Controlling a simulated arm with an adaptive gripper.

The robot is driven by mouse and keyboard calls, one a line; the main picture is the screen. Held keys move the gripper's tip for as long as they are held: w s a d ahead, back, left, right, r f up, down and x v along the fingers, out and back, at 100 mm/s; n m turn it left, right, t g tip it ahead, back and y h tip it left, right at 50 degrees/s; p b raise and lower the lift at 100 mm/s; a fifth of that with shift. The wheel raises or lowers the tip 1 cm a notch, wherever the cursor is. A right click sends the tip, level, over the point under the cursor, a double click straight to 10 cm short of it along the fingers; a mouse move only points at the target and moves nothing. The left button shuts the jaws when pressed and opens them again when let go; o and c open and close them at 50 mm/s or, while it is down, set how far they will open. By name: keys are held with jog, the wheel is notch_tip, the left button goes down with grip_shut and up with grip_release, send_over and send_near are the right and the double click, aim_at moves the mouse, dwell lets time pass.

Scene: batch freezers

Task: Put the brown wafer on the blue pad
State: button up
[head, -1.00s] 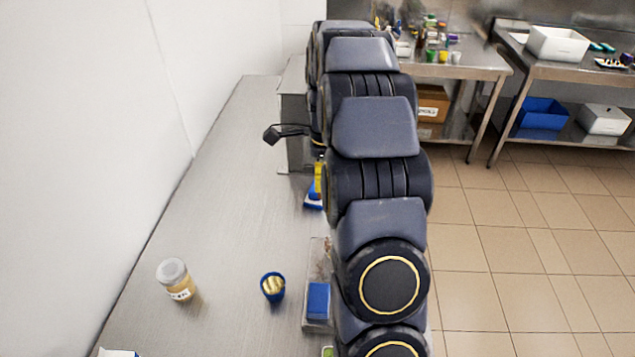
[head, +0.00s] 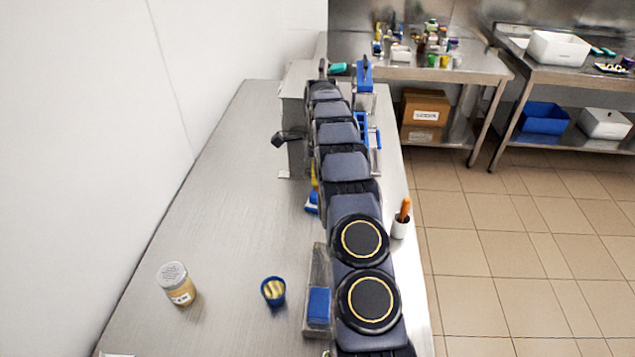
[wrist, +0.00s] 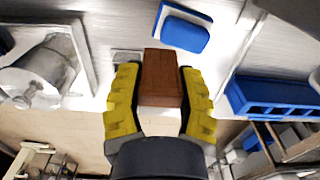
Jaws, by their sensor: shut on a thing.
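The brown wafer (wrist: 162,78) is a reddish-brown block with a paler near end. It is between the yellow fingers of my gripper (wrist: 158,90) in the wrist view, and the gripper is shut on it. The blue pad (wrist: 183,32) is a flat rounded blue shape beyond the wafer, up and slightly right of it. A gap shows between wafer and pad in the picture; how high the wafer is above the surface I cannot tell. In the head view my arm hides the gripper and wafer, and I cannot pick out the pad for sure.
A blue slotted rack (wrist: 272,95) is to the right in the wrist view, and a metal cylinder (wrist: 45,72) to the left. In the head view a jar (head: 176,283), a blue cup (head: 273,291) and a white pot (head: 400,226) stand on the steel bench (head: 215,215).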

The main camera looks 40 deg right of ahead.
jog(key=shift+w+d+f, duration=0.25)
jog(key=shift+w+f, duration=0.05)
jog(key=shift+f, duration=1.65)
jog(key=shift+f, duration=0.15)
jog(key=o, duration=0.8)
notch_tip(320, 180, up, 12)
jog(key=shift+a+r, duration=0.1)
jog(key=shift+r, duration=0.15)
